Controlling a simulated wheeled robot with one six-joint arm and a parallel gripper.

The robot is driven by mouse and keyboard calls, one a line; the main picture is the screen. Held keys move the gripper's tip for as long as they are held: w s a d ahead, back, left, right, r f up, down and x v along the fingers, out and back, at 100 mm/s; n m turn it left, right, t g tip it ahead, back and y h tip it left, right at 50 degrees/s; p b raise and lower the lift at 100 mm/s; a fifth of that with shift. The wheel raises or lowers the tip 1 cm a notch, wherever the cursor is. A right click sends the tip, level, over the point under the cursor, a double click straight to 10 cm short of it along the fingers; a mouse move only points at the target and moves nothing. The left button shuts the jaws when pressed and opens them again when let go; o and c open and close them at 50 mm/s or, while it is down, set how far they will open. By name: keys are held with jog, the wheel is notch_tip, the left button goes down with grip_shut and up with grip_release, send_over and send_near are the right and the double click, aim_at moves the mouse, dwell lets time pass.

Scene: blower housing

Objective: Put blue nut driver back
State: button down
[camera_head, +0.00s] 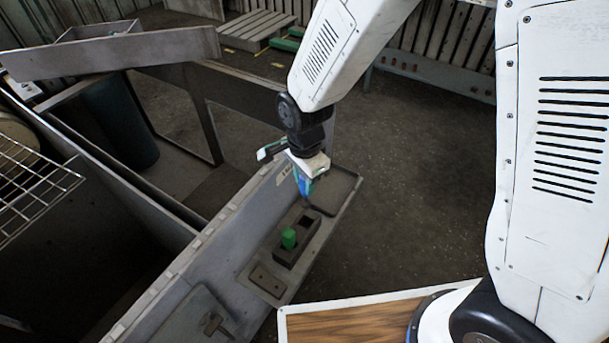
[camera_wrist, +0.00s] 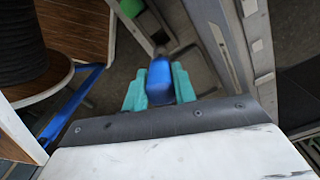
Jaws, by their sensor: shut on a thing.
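My gripper (camera_head: 302,172) is shut on the blue nut driver (camera_head: 304,188), which hangs roughly upright with its tip down over the far end of a dark holder block (camera_head: 285,254). In the wrist view, the teal fingers (camera_wrist: 160,88) clasp the blue handle (camera_wrist: 160,76) from both sides. A green-handled tool (camera_head: 288,238) stands in the block's nearer part. A dark opening shows in the block's farther part, close below the driver. Whether the driver's tip touches or enters the opening cannot be told. The green handle also shows in the wrist view (camera_wrist: 131,7).
The block sits on a grey ledge (camera_head: 245,285) with a raised wall along its left side. A flat rectangular piece (camera_head: 267,280) lies nearer. A wooden-topped surface (camera_head: 350,322) is at the bottom, close to my arm. Open floor (camera_head: 420,200) lies right of the ledge.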

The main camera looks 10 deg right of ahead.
aim_at(305, 201)
jog(key=shift+f, duration=3.35)
jog(key=shift+f, duration=0.1)
jog(key=shift+f, duration=0.65)
jog(key=shift+f, duration=1)
jog(key=shift+f, duration=1.1)
jog(key=shift+f, duration=0.1)
jog(key=shift+f, duration=0.4)
